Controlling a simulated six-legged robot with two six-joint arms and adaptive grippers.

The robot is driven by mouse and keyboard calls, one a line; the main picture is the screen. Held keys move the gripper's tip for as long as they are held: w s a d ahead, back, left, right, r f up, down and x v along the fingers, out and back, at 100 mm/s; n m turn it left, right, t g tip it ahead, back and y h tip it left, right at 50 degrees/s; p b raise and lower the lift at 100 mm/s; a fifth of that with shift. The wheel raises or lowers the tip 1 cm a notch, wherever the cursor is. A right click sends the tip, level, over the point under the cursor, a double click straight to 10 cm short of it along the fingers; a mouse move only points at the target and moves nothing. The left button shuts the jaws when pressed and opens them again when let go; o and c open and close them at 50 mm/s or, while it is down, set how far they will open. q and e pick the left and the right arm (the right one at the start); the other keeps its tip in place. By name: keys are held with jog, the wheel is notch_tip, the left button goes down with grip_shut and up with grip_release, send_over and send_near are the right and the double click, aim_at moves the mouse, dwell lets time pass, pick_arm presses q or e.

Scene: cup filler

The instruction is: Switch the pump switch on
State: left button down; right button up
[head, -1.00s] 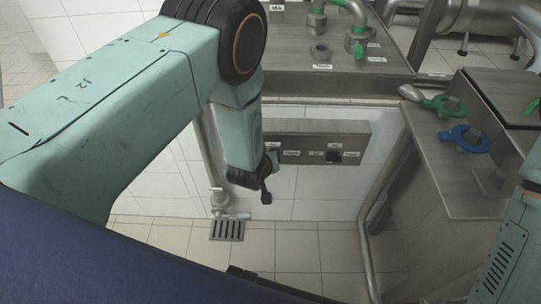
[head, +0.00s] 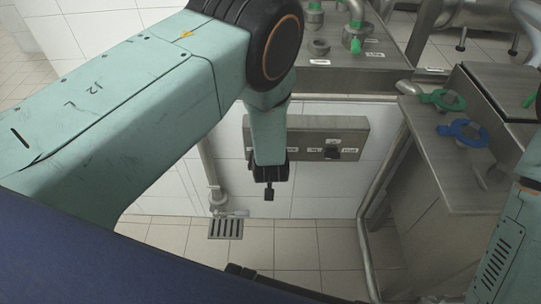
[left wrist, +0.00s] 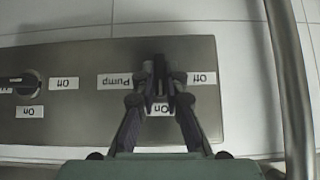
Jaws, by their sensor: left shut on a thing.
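The grey switch panel (head: 320,124) is on the white tiled wall, and its face fills much of the left wrist view (left wrist: 60,120). The pump switch sits by the upside-down "Pump" label (left wrist: 121,80). It is mostly hidden by my left gripper (left wrist: 160,74), which is shut on it. The dark fingers stand upright in that view, between "Pump" and an "Off" label (left wrist: 202,78), above an "On" label (left wrist: 158,109). In the head view my left gripper (head: 269,190) hangs in front of the panel's left part, hiding the switch. My right gripper is out of view.
A second black knob (head: 333,153) is on the panel's right part, also at the left of the wrist view (left wrist: 28,84). A vertical pipe (left wrist: 285,80) runs right of the panel.

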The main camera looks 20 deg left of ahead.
pick_arm(q)
jog(key=c, duration=1.4)
grip_release()
